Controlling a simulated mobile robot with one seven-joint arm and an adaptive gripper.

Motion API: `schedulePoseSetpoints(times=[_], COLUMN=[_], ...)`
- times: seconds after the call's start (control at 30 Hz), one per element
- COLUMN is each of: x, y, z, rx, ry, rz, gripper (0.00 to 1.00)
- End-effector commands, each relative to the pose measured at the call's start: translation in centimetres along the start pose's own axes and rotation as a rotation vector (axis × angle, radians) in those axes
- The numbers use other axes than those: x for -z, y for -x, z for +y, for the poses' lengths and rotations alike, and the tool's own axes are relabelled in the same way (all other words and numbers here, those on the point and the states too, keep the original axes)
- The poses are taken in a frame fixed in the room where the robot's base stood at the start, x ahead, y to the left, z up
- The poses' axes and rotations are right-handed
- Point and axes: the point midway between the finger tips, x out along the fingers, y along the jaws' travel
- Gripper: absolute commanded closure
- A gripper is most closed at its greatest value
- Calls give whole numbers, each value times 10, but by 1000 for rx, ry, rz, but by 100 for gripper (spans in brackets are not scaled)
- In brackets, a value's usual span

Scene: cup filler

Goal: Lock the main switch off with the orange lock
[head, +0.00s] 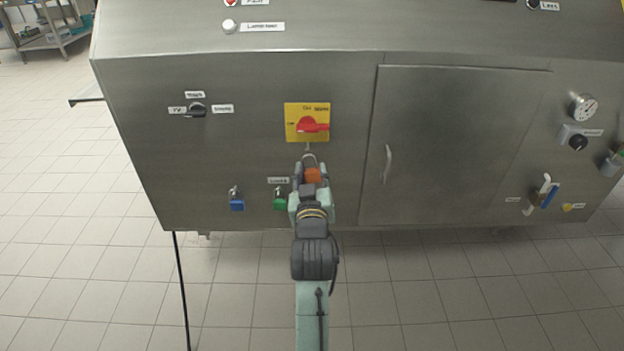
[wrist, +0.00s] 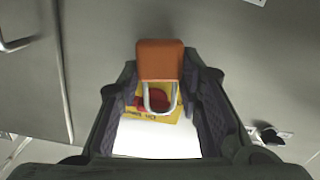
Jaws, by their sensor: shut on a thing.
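The orange lock (head: 313,176) is held in my gripper (head: 311,172), just below the main switch. In the wrist view the lock's orange body (wrist: 160,60) sits between the fingertips, its steel shackle (wrist: 146,98) pointing toward the switch. The main switch has a red handle (head: 312,125) on a yellow plate (head: 292,108); the handle's long end points right. The shackle appears in front of or just below the plate's lower edge. I cannot tell whether it touches the switch.
A blue padlock (head: 237,204) and a green padlock (head: 280,204) hang on the steel panel left of my gripper. A small selector knob (head: 196,110) is at upper left. A closed cabinet door (head: 450,150) with a handle (head: 388,164) lies to the right.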

Motion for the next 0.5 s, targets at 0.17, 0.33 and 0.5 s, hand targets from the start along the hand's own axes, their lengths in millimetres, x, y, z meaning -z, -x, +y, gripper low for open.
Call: schedulePoseSetpoints(times=[0.17, 0.33, 0.5], x=[0, -1, -1], y=[-11, -22, -32], z=[0, 0, 0], rx=[0, 0, 0], ry=[0, 0, 0], rz=[2, 2, 2], gripper=[98, 98, 98])
